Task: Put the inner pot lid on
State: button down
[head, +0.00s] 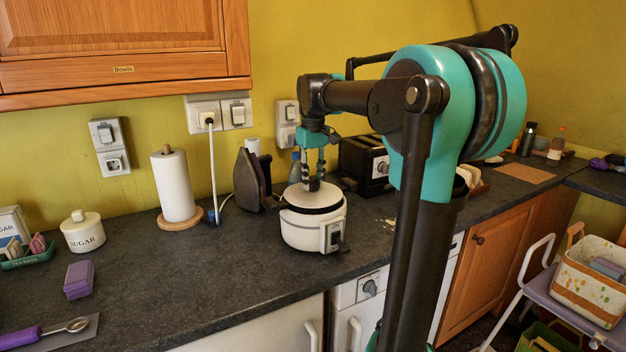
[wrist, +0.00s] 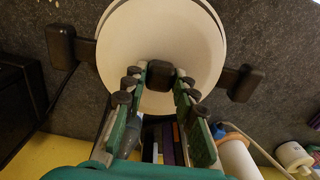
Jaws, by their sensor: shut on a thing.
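The inner pot lid (head: 305,197) is a pale round disc with a dark knob (wrist: 160,76). My gripper (head: 312,184) points down from above and is shut on that knob, with a finger on each side in the wrist view (wrist: 158,85). The white cooker (head: 305,232) stands on the counter directly below the lid. A dark band of its rim shows under the lid's front edge. I cannot tell whether the lid touches the pot or hangs just above it. The lid hides the pot's inside. In the wrist view a dark side handle (wrist: 243,83) sticks out from the cooker.
A dark iron (head: 250,180) and a paper towel roll (head: 174,187) stand left of the cooker. A black toaster (head: 364,160) stands behind it to the right. A sugar jar (head: 83,231) and purple box (head: 78,279) are farther left.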

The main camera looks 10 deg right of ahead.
jog(key=c, duration=1.1)
grip_release()
jog(key=shift+c, duration=0.2)
notch_tip(320, 180, up, 12)
